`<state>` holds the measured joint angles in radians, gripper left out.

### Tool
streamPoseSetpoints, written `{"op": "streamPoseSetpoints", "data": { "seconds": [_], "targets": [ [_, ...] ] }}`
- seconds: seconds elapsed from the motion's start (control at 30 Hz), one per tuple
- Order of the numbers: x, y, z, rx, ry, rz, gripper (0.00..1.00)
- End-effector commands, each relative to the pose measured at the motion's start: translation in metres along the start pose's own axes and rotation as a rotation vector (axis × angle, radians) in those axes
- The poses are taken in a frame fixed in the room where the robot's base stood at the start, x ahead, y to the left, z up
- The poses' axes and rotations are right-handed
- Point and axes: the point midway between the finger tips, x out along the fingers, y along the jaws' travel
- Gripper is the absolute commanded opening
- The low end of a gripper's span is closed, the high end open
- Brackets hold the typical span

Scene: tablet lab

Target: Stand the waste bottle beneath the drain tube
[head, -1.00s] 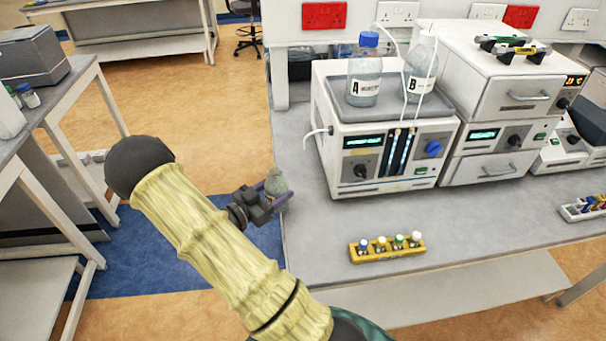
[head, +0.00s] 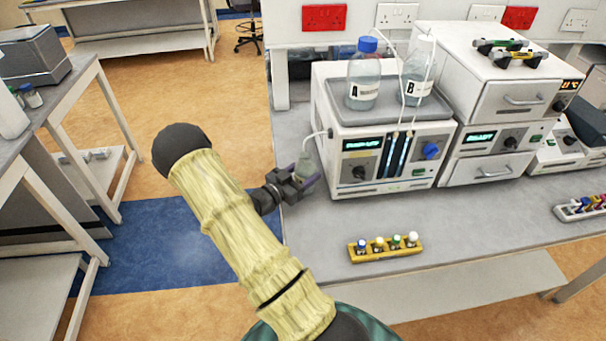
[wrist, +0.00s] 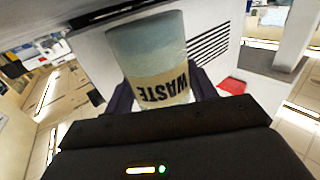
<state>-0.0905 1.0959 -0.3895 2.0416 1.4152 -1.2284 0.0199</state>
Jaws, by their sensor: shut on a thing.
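The waste bottle (head: 308,168) is small and clear, and my gripper (head: 303,185) is shut on it. In the wrist view the waste bottle (wrist: 152,60) shows its "WASTE" label upside down between the dark fingers. In the head view the bottle is by the left side of the white pump instrument (head: 390,150), over the bench's left end. The white drain tube (head: 318,134) leaves that instrument's left side and curves down close to the bottle's top. I cannot tell whether the bottle touches the bench or is exactly below the tube end.
Bottle A (head: 364,75) and bottle B (head: 417,75) stand on the instrument's top tray. A yellow vial rack (head: 386,249) lies near the front of the bench (head: 480,215). Bare bench lies between the rack and the instrument.

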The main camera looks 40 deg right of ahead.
Motion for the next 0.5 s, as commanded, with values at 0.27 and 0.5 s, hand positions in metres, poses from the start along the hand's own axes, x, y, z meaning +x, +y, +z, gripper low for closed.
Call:
{"op": "streamPoseSetpoints", "data": {
  "seconds": [0.27,0.5],
  "targets": [
    [-0.004,-0.001,0.014,-0.002,-0.003,-0.003,0.33],
    [-0.004,-0.001,0.018,-0.002,-0.003,-0.003,0.33]
  ]
}}
